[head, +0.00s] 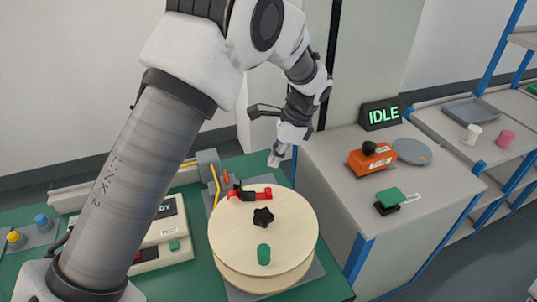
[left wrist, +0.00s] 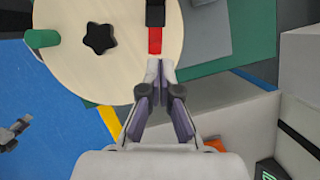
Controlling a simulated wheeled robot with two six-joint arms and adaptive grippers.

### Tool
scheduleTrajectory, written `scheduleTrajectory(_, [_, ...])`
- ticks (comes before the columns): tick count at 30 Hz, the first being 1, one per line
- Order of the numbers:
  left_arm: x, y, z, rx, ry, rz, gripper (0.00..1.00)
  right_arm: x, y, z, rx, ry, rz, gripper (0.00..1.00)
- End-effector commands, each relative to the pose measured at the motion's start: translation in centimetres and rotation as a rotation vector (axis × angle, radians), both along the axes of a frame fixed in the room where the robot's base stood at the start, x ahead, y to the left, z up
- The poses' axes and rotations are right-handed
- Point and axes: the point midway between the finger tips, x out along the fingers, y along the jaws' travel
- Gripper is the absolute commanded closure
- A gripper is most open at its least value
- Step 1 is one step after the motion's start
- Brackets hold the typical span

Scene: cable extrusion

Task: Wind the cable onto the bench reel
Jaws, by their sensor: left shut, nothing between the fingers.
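The bench reel (head: 240,232) is a pale wooden disc on the green bench, with a black star knob (head: 263,217) and a green handle (head: 263,254). A red and black clamp (head: 266,194) lies across its far part; its red end (left wrist: 155,40) shows in the left wrist view. The yellow cable (head: 214,180) comes up by a grey block left of the reel. My left gripper (head: 275,158) is shut and empty, by the reel's far edge, its fingertips (left wrist: 160,68) close to the red end. My right gripper (left wrist: 15,132) shows partly at the left wrist view's edge; its jaws are unclear.
A pale cabinet (head: 340,195) stands right of the bench, bearing an IDLE display (head: 380,114), an orange box with a black knob (head: 370,158), a grey disc and a green-topped item (head: 391,198). A control box (head: 160,240) sits left of the reel. Shelves stand far right.

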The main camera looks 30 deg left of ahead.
Motion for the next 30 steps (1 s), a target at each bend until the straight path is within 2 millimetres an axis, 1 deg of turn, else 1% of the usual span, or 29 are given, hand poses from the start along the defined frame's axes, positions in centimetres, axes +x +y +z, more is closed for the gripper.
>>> scheduleTrajectory(1, [-0.3, 0.4, -1.0, -0.001, 0.005, 0.002, 1.0, 0.0, 0.0, 0.3, 0.0, 0.0, 0.001, 0.6])
scheduleTrajectory(9, [-1.3, 2.1, -6.5, -0.002, 0.005, 0.002, 1.0, 0.0, 0.0, 1.2, 0.0, -0.001, 0.001, 0.6])
scheduleTrajectory(12, [-2.2, 3.7, -6.5, -0.004, 0.001, 0.004, 1.0, 0.0, 0.0, 1.9, 0.0, -0.001, 0.001, 0.6])
scheduleTrajectory(15, [-2.9, 4.8, -6.7, -0.003, 0.001, 0.003, 1.0, 0.0, 0.0, 2.2, 0.0, -0.001, 0.001, 0.6])
scheduleTrajectory(17, [-3.1, 5.2, -6.8, -0.003, 0.0, 0.002, 1.0, 0.0, 0.0, 2.3, 0.0, -0.001, 0.001, 0.6])
scheduleTrajectory(21, [-3.3, 5.6, -7.0, -0.002, -0.001, 0.002, 1.0, 0.0, 0.0, 2.3, 0.0, -0.001, 0.001, 0.6])
scheduleTrajectory(27, [-3.3, 5.5, -7.0, -0.001, 0.0, 0.002, 1.0, 0.0, 0.0, 2.2, 0.0, -0.001, 0.001, 0.6])
scheduleTrajectory(30, [-3.8, 5.9, -6.7, -0.004, 0.0, 0.053, 1.0, 0.0, 0.0, 2.9, 0.0, -0.001, 0.001, 0.6])
